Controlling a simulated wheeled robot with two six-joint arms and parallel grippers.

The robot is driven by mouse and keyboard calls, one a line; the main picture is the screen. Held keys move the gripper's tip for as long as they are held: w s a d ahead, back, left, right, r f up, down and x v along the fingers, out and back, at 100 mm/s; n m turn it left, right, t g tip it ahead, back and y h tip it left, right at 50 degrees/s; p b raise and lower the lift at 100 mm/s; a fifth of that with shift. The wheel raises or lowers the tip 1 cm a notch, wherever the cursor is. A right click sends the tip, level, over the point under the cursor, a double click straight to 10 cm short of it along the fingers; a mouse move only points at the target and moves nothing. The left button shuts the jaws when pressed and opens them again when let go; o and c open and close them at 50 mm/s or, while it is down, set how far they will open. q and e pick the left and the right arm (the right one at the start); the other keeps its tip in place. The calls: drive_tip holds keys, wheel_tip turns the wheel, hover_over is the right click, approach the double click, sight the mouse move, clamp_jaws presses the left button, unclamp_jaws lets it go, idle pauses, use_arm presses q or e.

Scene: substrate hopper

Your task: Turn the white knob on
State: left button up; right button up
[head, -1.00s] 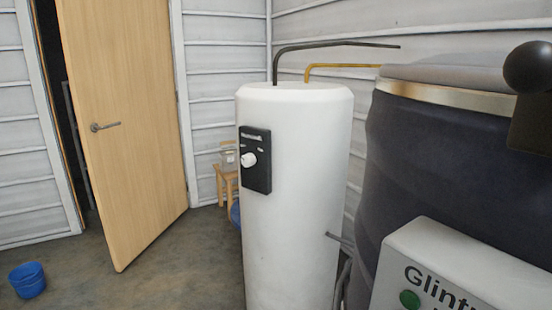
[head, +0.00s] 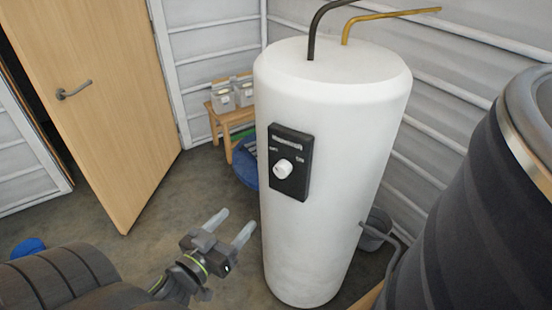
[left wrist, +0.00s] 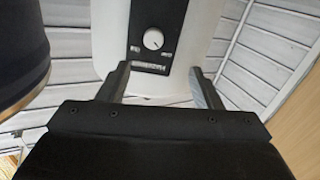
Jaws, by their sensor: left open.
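The white knob (head: 283,168) sits on a black control panel (head: 290,187) on the front of a tall white tank (head: 315,240). In the left wrist view the knob (left wrist: 153,39) shows upside down, with a small pointer mark, beyond my fingers. My left gripper (head: 231,221) is open and empty, low and to the left of the panel in the head view, apart from the knob. Its two fingers (left wrist: 160,85) frame the lower part of the panel in the left wrist view. My right gripper is not in view.
A dark barrel (head: 480,190) stands at the right. A wooden door (head: 110,110) stands at the left. A small wooden stool (head: 224,143) with containers and a blue object (head: 245,172) are behind the tank. Open floor lies between the door and the tank.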

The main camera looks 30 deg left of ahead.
use_arm(q)
drive_tip(key=r, duration=0.2)
drive_tip(key=p, duration=0.6)
approach(279, 173)
drive_tip(key=w, duration=0.7)
drive_tip(key=shift+w+a+r, duration=0.1)
drive_tip(key=shift+w+a, duration=0.1)
drive_tip(key=shift+w, duration=0.75)
drive_tip(key=c, duration=1)
